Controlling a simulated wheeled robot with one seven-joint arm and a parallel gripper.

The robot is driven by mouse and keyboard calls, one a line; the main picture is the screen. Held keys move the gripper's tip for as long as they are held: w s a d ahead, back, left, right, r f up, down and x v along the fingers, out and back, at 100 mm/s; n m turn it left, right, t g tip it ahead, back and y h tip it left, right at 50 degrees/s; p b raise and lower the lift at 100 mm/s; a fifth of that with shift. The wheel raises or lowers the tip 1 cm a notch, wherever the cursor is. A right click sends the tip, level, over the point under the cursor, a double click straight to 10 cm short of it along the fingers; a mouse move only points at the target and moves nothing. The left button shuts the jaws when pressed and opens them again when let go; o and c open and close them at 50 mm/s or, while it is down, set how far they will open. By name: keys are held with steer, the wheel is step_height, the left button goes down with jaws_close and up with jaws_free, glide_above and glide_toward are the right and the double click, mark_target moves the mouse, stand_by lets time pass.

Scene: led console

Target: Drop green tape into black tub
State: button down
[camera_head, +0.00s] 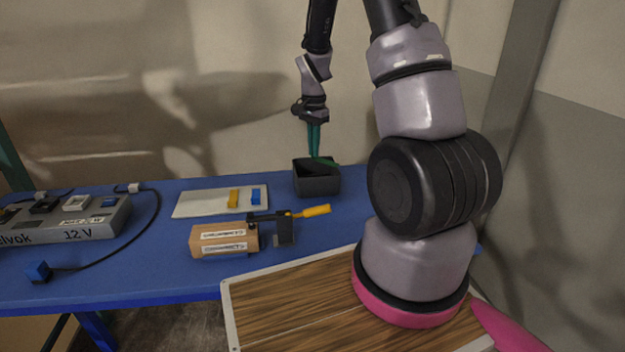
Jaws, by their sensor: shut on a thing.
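The black tub (317,184) stands open near the back edge of the blue table. My gripper (314,150) is above the tub, pointing down, with its teal fingers reaching to about the tub's rim. The green tape (326,161) shows as a small green piece at the fingertips, over the tub's opening. My gripper is shut on it. The tape's lower part and the tub's inside are mostly hidden by the tub's front wall.
On the blue table (180,274), a white board (205,203) holds a yellow piece (233,198) and a blue piece (255,197). A cardboard-coloured block (222,240) with a yellow-handled lever (312,211) stands in front of the tub. A grey 12 V console (75,222) with a cable is at left.

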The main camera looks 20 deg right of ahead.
steer(key=shift+f, duration=0.7)
steer(key=c, duration=1)
jaws_free()
steer(key=shift+o, duration=0.2)
steer(key=shift+r, duration=0.1)
step_height(320, 180, up, 11)
steer(key=shift+s, duration=0.1)
